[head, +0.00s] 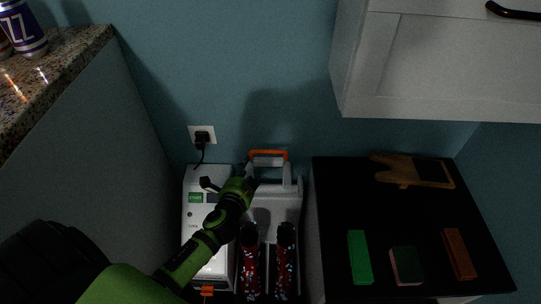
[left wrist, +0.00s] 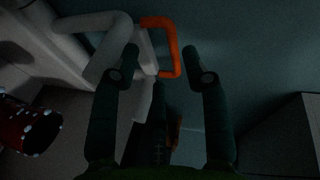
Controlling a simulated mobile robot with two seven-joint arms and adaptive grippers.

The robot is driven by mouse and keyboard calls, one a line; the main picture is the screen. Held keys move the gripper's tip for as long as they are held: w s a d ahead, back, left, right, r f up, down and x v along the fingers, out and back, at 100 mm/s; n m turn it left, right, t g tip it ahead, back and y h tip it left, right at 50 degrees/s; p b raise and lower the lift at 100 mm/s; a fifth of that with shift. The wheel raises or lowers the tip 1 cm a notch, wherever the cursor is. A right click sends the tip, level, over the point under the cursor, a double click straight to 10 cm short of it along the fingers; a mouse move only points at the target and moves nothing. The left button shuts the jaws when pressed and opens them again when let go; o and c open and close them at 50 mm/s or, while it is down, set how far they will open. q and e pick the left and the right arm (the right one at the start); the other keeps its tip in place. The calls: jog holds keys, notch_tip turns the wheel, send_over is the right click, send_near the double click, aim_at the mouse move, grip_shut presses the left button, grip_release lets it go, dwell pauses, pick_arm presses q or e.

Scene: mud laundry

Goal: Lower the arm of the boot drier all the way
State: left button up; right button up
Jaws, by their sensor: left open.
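The boot drier (head: 262,205) is a pale unit standing low against the wall, with two dark red spotted boots (head: 250,264) at its front. Its arm ends in an orange handle (head: 268,153), which stands up at the back close to the wall. My left gripper (head: 230,182) is open and empty, just left of and in front of the handle in the head view. In the left wrist view the orange handle (left wrist: 177,50) shows between my open fingertips (left wrist: 163,60), seemingly apart from them. One spotted boot (left wrist: 30,127) shows at the left there. My right gripper is out of view.
A white box with a green display (head: 195,197) stands left of the drier. A plugged socket (head: 202,136) is above it. A dark-topped cabinet (head: 335,195) with brushes and blocks stands right, under a wall cupboard (head: 440,60). A granite counter (head: 60,75) is left.

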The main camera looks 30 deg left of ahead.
aim_at(268, 153)
pick_arm(q)
jog(key=w+m+h, duration=0.1)
jog(key=w, duration=0.2)
jog(key=w+f+m+t+b, duration=0.1)
jog(key=w+m, duration=0.1)
jog(key=w, duration=0.1)
jog(key=w+d+m+h, duration=0.1)
jog(key=w, duration=0.2)
jog(key=shift+w+d+f+m+h+b, duration=0.1)
jog(key=shift+w+f+m+h+b, duration=0.05)
jog(key=shift+f+m+h+b, duration=0.2)
jog(key=shift+w, duration=0.45)
jog(key=shift+r, duration=0.1)
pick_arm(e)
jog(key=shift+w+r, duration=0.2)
pick_arm(q)
jog(key=shift+c, duration=0.4)
grip_shut()
